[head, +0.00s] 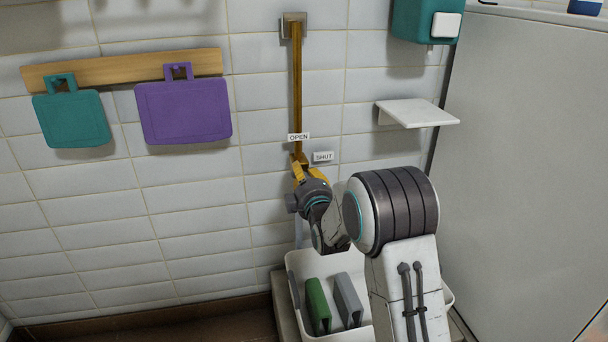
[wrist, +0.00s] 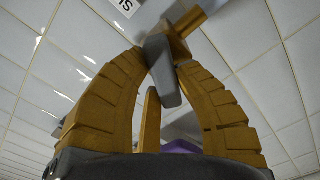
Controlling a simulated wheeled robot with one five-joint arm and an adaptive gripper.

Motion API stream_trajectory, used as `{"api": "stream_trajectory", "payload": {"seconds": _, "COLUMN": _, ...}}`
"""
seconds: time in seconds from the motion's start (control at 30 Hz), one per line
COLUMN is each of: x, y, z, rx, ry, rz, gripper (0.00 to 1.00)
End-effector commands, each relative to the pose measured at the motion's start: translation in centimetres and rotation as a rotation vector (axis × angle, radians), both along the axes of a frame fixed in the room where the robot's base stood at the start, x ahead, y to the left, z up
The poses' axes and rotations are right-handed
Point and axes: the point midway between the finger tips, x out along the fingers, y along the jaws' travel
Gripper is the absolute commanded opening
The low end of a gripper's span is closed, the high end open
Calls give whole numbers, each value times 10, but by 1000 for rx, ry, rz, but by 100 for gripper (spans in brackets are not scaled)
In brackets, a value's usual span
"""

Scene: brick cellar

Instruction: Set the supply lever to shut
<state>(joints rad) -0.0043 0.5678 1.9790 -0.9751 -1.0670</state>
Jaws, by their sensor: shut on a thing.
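The supply lever (wrist: 163,72) shows in the wrist view as a grey handle between my yellow fingertips, beside a brass valve part (wrist: 187,28). My gripper (wrist: 163,62) is shut on this handle. In the head view my gripper (head: 304,168) is at the lower end of a brass pipe (head: 297,85), and it hides most of the lever, so its exact angle is unclear. The OPEN label (head: 298,137) is on the pipe just above my gripper. The SHUT label (head: 323,156) is on the wall to the upper right of it.
A white bin (head: 364,332) with a green item (head: 318,305) and a grey item (head: 348,300) stands below. A white shelf (head: 418,113) and teal box (head: 412,22) are at right. Teal (head: 72,120) and purple (head: 185,112) boards hang on a wooden rail (head: 120,70).

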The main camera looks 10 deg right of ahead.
Motion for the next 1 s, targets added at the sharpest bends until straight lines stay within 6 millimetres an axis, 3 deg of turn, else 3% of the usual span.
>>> {"api": "stream_trajectory", "payload": {"seconds": 0.5, "x": 1, "y": 4, "z": 1, "rx": -396, "ry": -9, "rz": 4, "gripper": 0}}
{"api": "stream_trajectory", "payload": {"seconds": 1.0, "x": 1, "y": 3, "z": 0, "rx": -520, "ry": -10, "rz": 4, "gripper": 0}}
